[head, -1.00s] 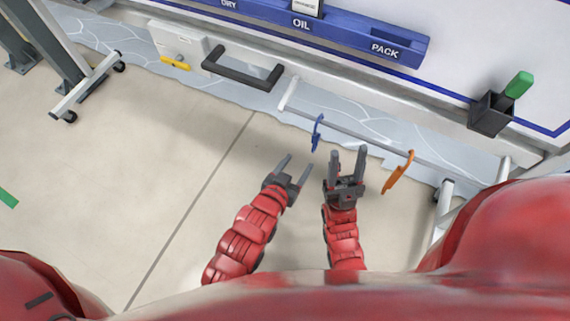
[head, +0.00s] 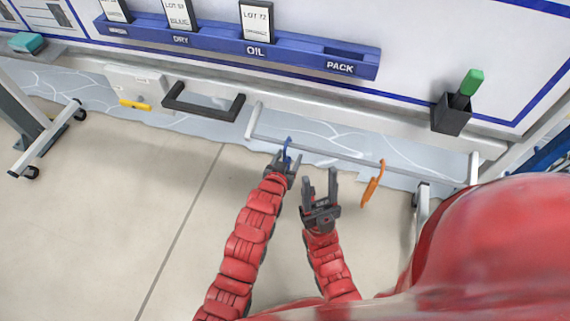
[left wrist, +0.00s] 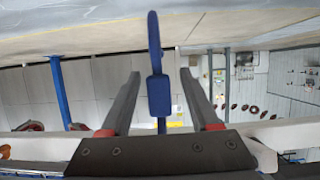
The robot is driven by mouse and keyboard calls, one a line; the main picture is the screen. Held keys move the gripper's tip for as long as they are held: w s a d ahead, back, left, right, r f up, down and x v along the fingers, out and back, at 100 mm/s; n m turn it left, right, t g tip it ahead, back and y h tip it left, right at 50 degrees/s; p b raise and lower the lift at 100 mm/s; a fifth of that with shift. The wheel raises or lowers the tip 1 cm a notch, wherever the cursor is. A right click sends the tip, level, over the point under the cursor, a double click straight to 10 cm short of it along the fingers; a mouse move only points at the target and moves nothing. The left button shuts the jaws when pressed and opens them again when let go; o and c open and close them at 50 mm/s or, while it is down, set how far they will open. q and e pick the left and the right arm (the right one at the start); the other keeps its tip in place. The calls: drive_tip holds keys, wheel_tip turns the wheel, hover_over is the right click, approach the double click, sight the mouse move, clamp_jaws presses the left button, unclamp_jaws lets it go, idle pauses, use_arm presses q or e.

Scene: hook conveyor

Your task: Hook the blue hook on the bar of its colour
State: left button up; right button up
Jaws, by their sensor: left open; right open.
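The blue hook (head: 287,146) hangs from a thin grey rail (head: 330,153) low on the wall unit. My left gripper (head: 286,155) is open at the hook, with a finger on either side of it. In the left wrist view the blue hook (left wrist: 158,90) stands upright between the two open fingers, with a visible gap on each side. My right gripper (head: 320,182) is open and empty, lower and to the right, its fingers pointing up in the picture. An orange hook (head: 373,184) hangs at the right part of the same rail. No blue bar can be made out for certain.
A dark handle (head: 204,108) and a white box with a yellow lever (head: 135,104) are left of the rail. A blue labelled rack (head: 230,45) runs above. A dark holder with a green-handled tool (head: 453,112) is at the right.

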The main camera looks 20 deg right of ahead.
use_arm(q)
drive_tip(key=shift+w+d, duration=0.1)
drive_tip(key=shift+w, duration=0.1)
clamp_jaws()
idle(0.6)
idle(1.6)
